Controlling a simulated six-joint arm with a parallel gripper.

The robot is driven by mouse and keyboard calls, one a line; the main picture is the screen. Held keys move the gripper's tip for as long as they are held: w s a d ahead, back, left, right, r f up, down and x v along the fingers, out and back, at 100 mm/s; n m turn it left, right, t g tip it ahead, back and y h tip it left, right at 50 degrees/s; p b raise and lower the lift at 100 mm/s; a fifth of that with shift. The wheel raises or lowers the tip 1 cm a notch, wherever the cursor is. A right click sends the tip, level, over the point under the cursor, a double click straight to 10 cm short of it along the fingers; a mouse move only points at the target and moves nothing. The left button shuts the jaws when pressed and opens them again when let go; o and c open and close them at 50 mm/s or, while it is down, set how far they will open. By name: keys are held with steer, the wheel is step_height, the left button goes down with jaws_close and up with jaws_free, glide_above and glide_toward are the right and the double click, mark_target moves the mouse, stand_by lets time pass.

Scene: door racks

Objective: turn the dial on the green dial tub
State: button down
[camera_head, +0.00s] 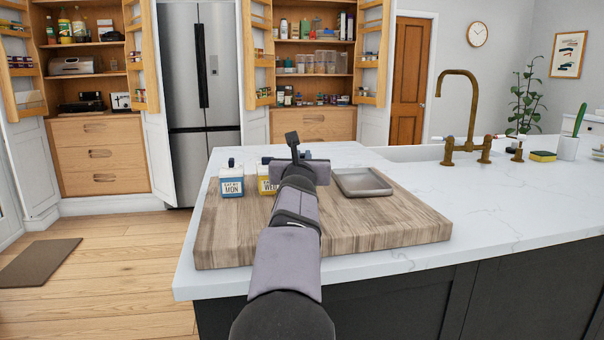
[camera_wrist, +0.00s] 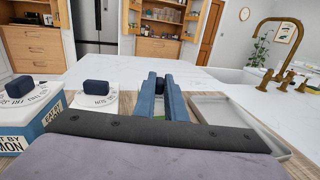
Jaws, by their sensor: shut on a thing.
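My gripper (camera_wrist: 166,92) points away from the camera over the cutting board, its two blue-grey fingers close together. A small dark dial knob (camera_wrist: 160,84) shows between the fingertips, and the fingers are shut on it. A sliver of green shows between the fingers below; the rest of the green dial tub is hidden behind my gripper and arm. A blue tub (camera_head: 231,184) labelled MON and a yellow tub (camera_head: 265,185) labelled WED stand to the left. In the wrist view, their white lids with dark dials show left of my gripper.
The wooden cutting board (camera_head: 400,222) lies on the white marble counter (camera_head: 480,215). A shallow grey tray (camera_head: 362,182) sits on the board, right of my gripper. A brass tap (camera_head: 460,120) and sink are farther right. The board's front right is bare.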

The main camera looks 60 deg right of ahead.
steer(key=shift+s+a+f+b, duration=0.15)
steer(key=shift+s+f+b, duration=0.05)
steer(key=shift+b, duration=0.55)
steer(key=shift+r, duration=0.2)
steer(key=c, duration=1.8)
jaws_free()
steer(key=shift+s+a, duration=0.1)
steer(key=shift+a, duration=0.05)
steer(key=shift+b+v, duration=0.8)
steer(key=shift+v, duration=2.8)
